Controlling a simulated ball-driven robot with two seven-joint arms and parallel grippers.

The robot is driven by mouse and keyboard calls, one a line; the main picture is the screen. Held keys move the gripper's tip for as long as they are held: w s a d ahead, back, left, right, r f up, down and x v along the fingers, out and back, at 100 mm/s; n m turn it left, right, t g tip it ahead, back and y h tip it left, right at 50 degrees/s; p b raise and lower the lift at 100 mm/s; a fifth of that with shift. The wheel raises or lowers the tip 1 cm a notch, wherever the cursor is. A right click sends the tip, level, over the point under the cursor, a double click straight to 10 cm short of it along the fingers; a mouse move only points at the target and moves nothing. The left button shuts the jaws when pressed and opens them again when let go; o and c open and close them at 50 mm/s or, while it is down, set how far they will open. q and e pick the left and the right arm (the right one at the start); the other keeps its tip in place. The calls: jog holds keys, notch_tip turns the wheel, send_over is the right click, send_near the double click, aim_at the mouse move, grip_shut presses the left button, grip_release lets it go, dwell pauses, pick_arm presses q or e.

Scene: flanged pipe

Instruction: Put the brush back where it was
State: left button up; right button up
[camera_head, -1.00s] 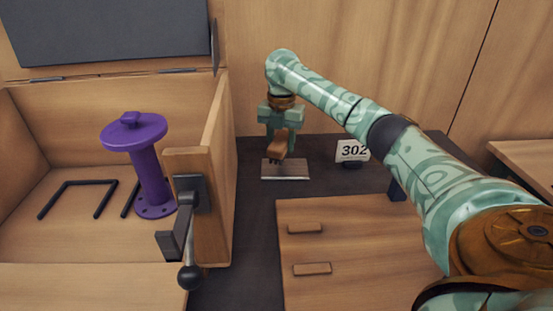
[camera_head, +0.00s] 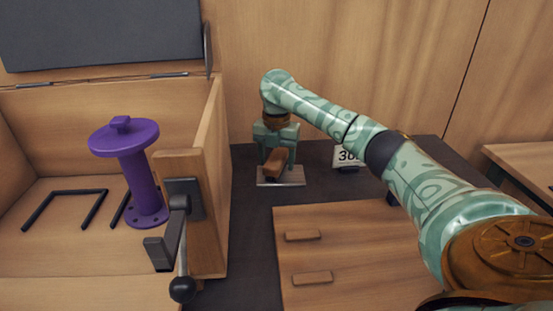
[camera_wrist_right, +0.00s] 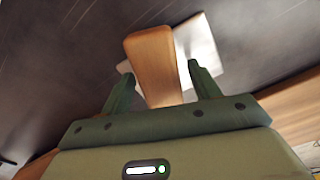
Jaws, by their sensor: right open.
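The brush (camera_head: 275,165) has a wooden handle and is over the pale flat plate (camera_head: 296,177) on the dark surface. In the right wrist view the brush (camera_wrist_right: 153,60) lies between my two fingers, with the pale plate (camera_wrist_right: 201,45) behind it. My right gripper (camera_head: 275,152) is open around the brush handle; its fingers (camera_wrist_right: 161,72) show a gap on each side in the wrist view. The brush's bristles are hidden, so I cannot tell if it touches the plate. My left gripper is not in view.
A purple flanged pipe (camera_head: 134,170) stands in the open wooden box (camera_head: 214,140) at left, with a black lever (camera_head: 181,240) on its side. A number card (camera_head: 346,157) stands behind my right arm. Wooden boards with handles (camera_head: 302,235) lie in front. The dark strip between is clear.

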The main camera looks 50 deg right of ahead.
aim_at(277, 156)
pick_arm(q)
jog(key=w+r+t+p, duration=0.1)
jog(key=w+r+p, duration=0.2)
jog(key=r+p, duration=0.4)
jog(key=shift+p, duration=0.35)
pick_arm(e)
notch_tip(277, 156, up, 12)
